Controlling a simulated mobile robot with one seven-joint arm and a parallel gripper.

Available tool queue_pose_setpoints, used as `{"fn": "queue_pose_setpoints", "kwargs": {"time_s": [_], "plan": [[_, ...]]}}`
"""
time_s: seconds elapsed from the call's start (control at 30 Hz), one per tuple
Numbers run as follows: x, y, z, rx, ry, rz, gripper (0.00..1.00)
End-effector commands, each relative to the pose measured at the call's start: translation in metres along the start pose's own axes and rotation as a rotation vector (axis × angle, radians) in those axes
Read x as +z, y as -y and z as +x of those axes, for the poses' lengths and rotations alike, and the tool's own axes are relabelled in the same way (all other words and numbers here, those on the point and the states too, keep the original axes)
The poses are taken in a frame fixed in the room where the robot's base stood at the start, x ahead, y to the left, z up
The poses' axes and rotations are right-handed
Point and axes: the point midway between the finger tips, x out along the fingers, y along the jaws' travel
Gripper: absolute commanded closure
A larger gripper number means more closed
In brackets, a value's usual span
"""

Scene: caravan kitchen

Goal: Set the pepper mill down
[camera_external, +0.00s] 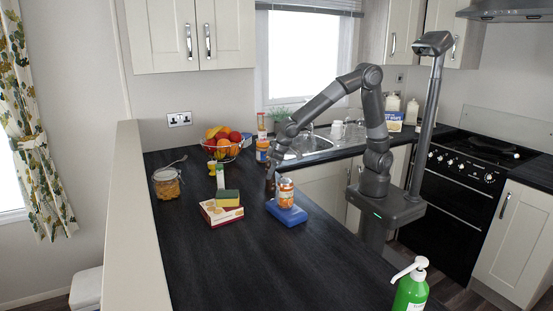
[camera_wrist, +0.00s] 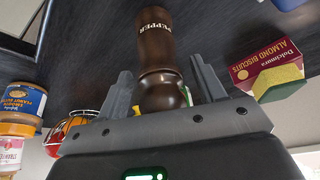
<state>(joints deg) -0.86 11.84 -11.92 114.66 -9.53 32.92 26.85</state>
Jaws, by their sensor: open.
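The pepper mill (camera_wrist: 157,45) is dark brown with "PEPPER" in pale letters. In the wrist view its base is against the dark worktop (camera_wrist: 90,45), and it looks upright. My gripper (camera_wrist: 160,72) is open, with one finger on each side of the mill's narrow upper part. Gaps show between the fingers and the mill. In the external view my gripper (camera_external: 271,173) is low over the worktop (camera_external: 215,265), and the mill (camera_external: 270,188) is a small dark shape under it, partly hidden.
An almond biscuits box (camera_external: 222,213) with a sponge (camera_external: 228,198) lies left of the mill. A blue block (camera_external: 286,213) bearing a jar (camera_external: 286,193) is close on its right. A fruit bowl (camera_external: 222,150) stands behind. The front worktop is clear up to a green pump bottle (camera_external: 410,292).

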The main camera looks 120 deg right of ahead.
Motion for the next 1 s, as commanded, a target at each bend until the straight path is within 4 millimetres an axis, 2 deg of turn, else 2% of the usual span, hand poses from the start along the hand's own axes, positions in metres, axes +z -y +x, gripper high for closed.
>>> {"fn": "queue_pose_setpoints", "kwargs": {"time_s": [0.17,0.27,0.7,1.0], "plan": [[-0.001,0.0,-0.002,-0.001,-0.001,0.0,0.37],[-0.002,0.001,-0.011,-0.002,-0.003,0.0,0.37],[-0.002,0.001,-0.099,-0.003,-0.004,-0.001,0.37],[0.004,-0.001,-0.129,-0.01,-0.002,-0.01,0.37]]}}
